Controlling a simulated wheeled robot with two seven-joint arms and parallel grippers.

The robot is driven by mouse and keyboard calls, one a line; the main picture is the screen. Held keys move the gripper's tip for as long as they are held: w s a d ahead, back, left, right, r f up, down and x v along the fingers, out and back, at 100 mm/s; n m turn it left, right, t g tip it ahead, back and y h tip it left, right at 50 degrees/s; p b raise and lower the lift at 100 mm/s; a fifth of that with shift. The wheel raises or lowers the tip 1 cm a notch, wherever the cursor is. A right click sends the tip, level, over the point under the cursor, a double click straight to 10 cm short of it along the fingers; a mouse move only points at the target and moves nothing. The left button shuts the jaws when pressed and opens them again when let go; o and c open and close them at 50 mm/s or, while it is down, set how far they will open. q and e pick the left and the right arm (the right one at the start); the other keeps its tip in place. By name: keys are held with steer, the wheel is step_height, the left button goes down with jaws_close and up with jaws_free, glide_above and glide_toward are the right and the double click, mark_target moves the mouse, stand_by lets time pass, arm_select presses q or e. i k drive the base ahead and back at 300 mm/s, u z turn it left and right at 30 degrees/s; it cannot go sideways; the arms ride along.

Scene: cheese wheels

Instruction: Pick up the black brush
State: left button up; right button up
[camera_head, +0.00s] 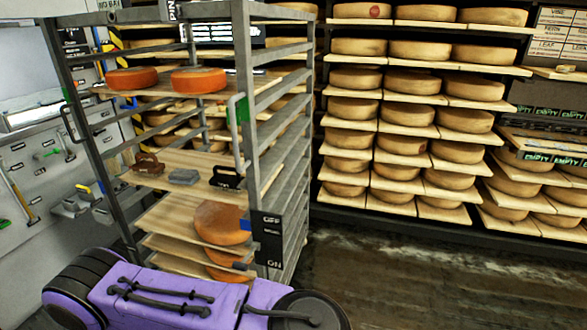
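The black brush (227,177) lies near the right front end of a wooden shelf board (190,160) at mid-height in a grey metal rack. It has a dark handle-like top. A grey block-shaped item (184,176) and a brown brush-like item (148,164) lie to its left on the same board, each apart from the others. Neither of my grippers shows in the head view, so I cannot see whether they are open or shut.
The rack's grey post (244,90) stands just right of the black brush. Orange cheese wheels (198,80) sit on the board above and others (222,222) below. Shelves of yellow cheese wheels (420,52) line the back wall. The floor (400,275) at right is clear.

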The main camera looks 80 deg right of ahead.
mark_target(229, 182)
steer(key=z, duration=1.65)
steer(key=k, duration=0.55)
steer(key=u, duration=0.9)
steer(key=i, duration=1.35)
steer(key=z, duration=0.9)
